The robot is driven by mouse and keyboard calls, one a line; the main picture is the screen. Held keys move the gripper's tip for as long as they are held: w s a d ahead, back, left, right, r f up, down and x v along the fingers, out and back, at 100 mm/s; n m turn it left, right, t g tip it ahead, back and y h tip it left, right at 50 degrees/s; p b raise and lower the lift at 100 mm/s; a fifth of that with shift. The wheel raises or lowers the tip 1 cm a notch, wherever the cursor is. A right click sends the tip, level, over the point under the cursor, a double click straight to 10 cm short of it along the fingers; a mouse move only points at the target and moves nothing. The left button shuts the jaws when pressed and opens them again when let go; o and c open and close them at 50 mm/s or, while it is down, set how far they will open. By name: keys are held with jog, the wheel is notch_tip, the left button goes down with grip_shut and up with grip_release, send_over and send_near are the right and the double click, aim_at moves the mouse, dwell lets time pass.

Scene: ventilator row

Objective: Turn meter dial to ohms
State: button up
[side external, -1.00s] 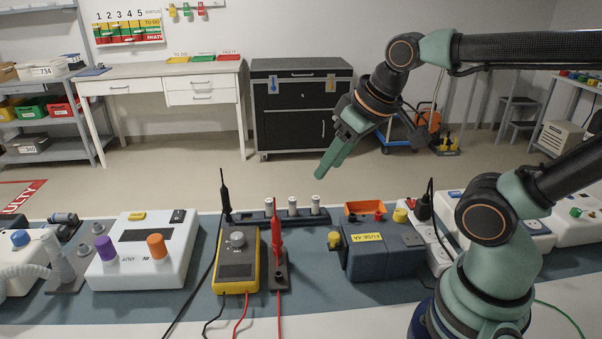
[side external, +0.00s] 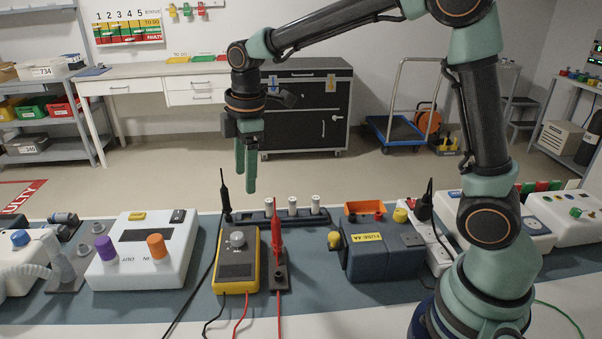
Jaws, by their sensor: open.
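The yellow multimeter (side external: 253,278) lies on the blue-grey bench mat, with a dark face. Its round grey dial (side external: 237,240) is at the far end of the face; the dial's exact setting is too small to read. My gripper (side external: 246,186) points down above the meter, a little right of the dial in the picture. Its two green fingers are slightly apart and empty, and nothing touches the dial.
A black probe (side external: 225,192) and a red probe (side external: 277,235) stand upright beside the meter, close to the dial. Fuses (side external: 293,205) stand in a rack behind.

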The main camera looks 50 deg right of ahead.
aim_at(238, 235)
jog(key=w+f+n, duration=0.1)
jog(key=f, duration=0.4)
jog(key=w+a+f, duration=0.1)
jog(key=f, duration=0.4)
jog(key=w+f+n+g, duration=0.1)
jog(key=f, duration=0.4)
jog(key=shift+a+f+n, duration=0.3)
jog(key=shift+a+f, duration=0.05)
grip_shut()
